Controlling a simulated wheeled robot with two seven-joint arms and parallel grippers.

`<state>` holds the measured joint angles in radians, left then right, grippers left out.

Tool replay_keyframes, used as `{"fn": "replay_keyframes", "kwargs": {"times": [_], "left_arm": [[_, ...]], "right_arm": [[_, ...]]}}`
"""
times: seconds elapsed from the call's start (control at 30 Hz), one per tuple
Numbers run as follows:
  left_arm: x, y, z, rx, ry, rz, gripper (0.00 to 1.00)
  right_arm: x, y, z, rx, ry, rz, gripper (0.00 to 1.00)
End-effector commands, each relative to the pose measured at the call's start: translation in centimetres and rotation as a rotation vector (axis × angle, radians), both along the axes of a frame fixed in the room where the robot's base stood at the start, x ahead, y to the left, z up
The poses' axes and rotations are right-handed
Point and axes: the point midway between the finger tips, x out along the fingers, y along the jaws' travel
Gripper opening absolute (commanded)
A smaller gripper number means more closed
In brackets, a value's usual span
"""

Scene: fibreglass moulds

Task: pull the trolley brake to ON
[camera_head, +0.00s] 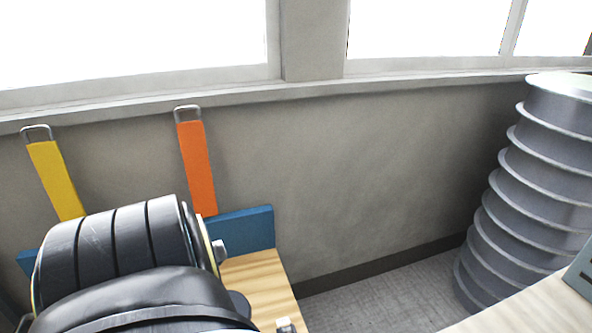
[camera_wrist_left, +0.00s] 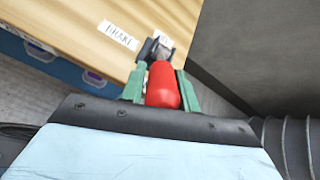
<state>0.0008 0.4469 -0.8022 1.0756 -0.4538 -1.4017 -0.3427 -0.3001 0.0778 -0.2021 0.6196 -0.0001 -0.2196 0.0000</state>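A second small label behind the bracket is partly hidden and cannot be read. My left gripper (camera_wrist_left: 162,82) has its green fingers on both sides of the red handle, with no clear gap, and looks shut on it. The head view does not show the left gripper's fingers. My right gripper is in neither view.
In the head view, yellow (camera_head: 56,180) and orange (camera_head: 196,165) straps hang by the wall above a blue board (camera_head: 245,228) and wooden top (camera_head: 258,280). A grey ribbed column (camera_head: 535,190) stands at the right. Bare floor (camera_head: 385,290) lies between.

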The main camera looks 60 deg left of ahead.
Motion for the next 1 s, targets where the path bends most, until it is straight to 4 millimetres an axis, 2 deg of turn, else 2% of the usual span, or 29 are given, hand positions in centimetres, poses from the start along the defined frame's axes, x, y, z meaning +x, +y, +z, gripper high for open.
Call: {"fn": "replay_keyframes", "kwargs": {"times": [0.03,0.1,0.13,0.47,0.57,1.0], "left_arm": [[-0.1,0.0,0.0,0.0,0.001,0.0,0.38],[0.0,0.0,0.0,0.0,0.001,0.001,0.47],[0.0,0.0,0.0,0.0,0.001,0.001,0.48],[0.0,-0.4,0.3,-0.002,-0.001,0.001,0.48],[-0.1,-1.4,1.0,-0.004,-0.001,0.001,0.48],[-1.3,-9.0,6.2,-0.005,-0.001,0.001,0.48]], "right_arm": [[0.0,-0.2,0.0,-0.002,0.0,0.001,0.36],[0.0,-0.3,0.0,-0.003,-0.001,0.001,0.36],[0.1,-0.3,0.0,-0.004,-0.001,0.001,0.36],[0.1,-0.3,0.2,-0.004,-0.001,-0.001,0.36],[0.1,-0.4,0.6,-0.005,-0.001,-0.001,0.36],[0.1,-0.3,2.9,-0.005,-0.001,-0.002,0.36]]}}
